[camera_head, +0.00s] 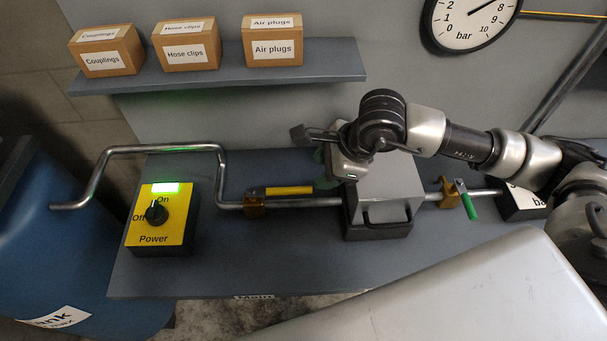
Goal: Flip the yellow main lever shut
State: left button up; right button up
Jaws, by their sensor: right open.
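The yellow main lever (288,190) lies roughly along the pipe, reaching right from a brass valve (254,206) on the bench. Its right end is close to a grey block with a dark base, and a dark green part there partly obscures it. My right gripper (312,146) is open and empty, above and behind the lever's right end. Its fingers point left, and I see no contact with the lever. My left gripper is not in view.
A yellow power switch box (160,218) with a lit green lamp stands left of the valve. The bent pipe (160,148) rises behind it. The grey block (388,190) and a green-handled valve (467,203) are to the right. A shelf (220,80) holds labelled boxes.

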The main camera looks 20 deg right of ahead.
aim_at(305, 189)
jog(key=shift+h, duration=0.4)
jog(key=p+x, duration=0.1)
jog(key=x, duration=0.2)
jog(key=p+x, duration=0.1)
jog(key=x, duration=0.3)
jog(key=d+p+x, duration=0.1)
jog(key=x, duration=0.2)
jog(key=shift+w+f, duration=0.3)
jog(key=shift+f, duration=0.05)
grip_shut()
